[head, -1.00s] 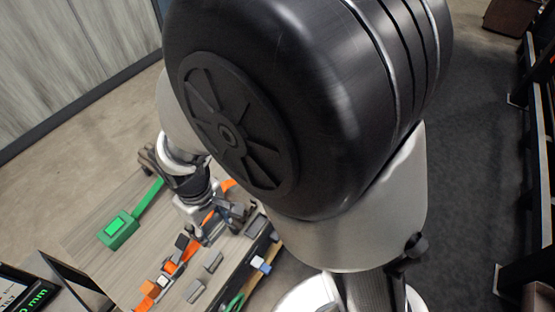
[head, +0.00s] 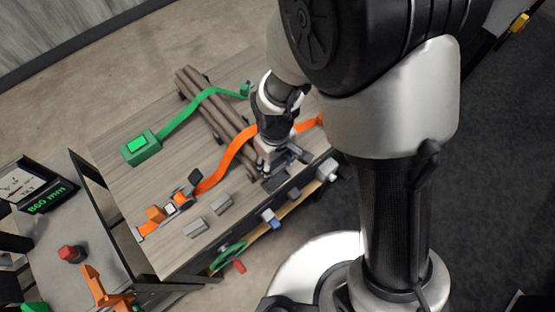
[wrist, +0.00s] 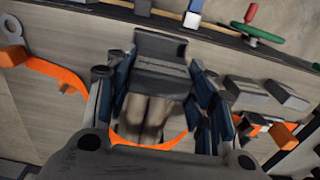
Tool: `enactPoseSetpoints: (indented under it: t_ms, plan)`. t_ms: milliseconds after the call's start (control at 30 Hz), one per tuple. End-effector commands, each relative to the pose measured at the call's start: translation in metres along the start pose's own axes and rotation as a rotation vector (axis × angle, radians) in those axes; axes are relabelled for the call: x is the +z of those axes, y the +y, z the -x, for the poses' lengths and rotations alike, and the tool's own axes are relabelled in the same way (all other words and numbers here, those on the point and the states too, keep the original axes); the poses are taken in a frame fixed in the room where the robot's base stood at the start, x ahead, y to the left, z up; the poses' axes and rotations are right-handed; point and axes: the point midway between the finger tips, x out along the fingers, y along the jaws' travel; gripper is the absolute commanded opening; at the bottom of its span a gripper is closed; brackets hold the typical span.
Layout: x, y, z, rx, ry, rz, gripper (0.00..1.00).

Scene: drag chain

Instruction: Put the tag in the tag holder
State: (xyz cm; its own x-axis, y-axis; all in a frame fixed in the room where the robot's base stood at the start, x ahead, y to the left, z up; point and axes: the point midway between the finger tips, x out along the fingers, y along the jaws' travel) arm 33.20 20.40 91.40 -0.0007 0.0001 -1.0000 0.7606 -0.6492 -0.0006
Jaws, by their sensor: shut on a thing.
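My gripper (head: 275,160) points down over the front right part of the wooden table. In the wrist view its blue-padded fingers (wrist: 162,95) stand on both sides of a dark grey flat piece (wrist: 160,50), which I take to be the tag. The gripper is shut on it. The piece also shows as a dark patch below the gripper in the head view (head: 275,182). Two grey blocks (head: 222,201) (head: 195,228) lie left of the gripper near the table's front edge. I cannot tell for sure which thing is the tag holder.
An orange strap (head: 228,165) with a ratchet (head: 180,200) runs across the table (head: 120,190). Brown logs (head: 215,105) lie behind, crossed by a green strap from a green box (head: 140,147). A green ring (head: 228,254) and a blue knob (head: 270,217) stick out at the front edge.

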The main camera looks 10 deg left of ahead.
Motion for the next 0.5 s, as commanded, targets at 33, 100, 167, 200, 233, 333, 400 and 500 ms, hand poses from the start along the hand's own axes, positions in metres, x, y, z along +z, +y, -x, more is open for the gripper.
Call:
enactPoseSetpoints:
  t_ms: [33,100,167,200,233,333,400,500]
  plan:
    - [0.000,0.000,-0.013,-0.001,-0.002,0.000,0.29]
    - [0.000,0.000,-0.022,0.000,-0.001,0.000,0.29]
    - [0.000,0.000,-0.026,0.000,0.000,0.000,0.29]
    - [-0.001,0.000,-0.027,0.000,0.001,0.000,0.29]
    - [-0.001,0.000,-0.029,0.000,0.001,0.000,0.29]
    - [0.000,0.000,-0.037,0.000,0.000,0.000,0.29]
    - [0.000,0.000,-0.047,0.000,-0.001,0.000,0.29]
    - [0.000,0.000,-0.064,0.000,-0.001,0.000,0.29]
